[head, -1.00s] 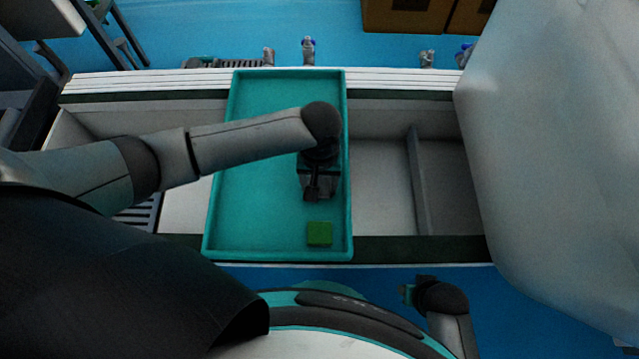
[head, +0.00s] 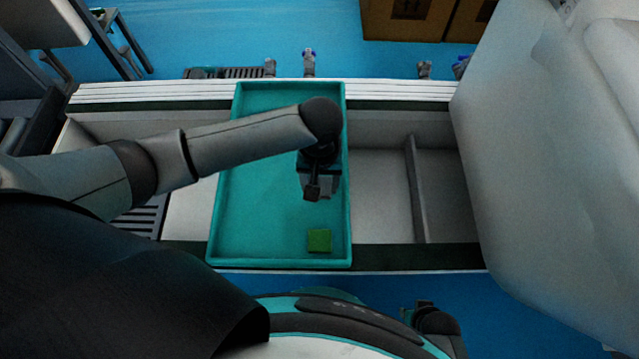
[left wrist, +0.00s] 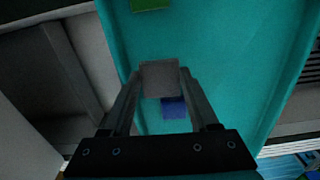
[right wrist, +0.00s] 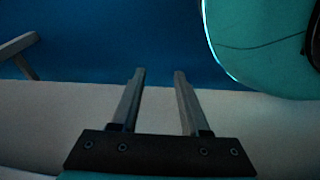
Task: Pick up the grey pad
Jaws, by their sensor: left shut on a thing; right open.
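The grey pad (left wrist: 160,78) is a small square block between the fingertips of my left gripper (left wrist: 161,80) in the left wrist view. The gripper is shut on it. In the head view my left gripper (head: 314,190) points down over the right half of the teal tray (head: 228,215), and the pad cannot be made out there. How high the pad is above the tray is hard to tell. My right gripper (right wrist: 160,74) is open and empty in the right wrist view, away from the tray.
A blue block (left wrist: 173,107) lies on the tray, partly overlapped by the grey pad in the left wrist view. A green block (head: 319,240) lies near the tray's front edge. Right of the tray is a bare pale trough with a divider (head: 415,190).

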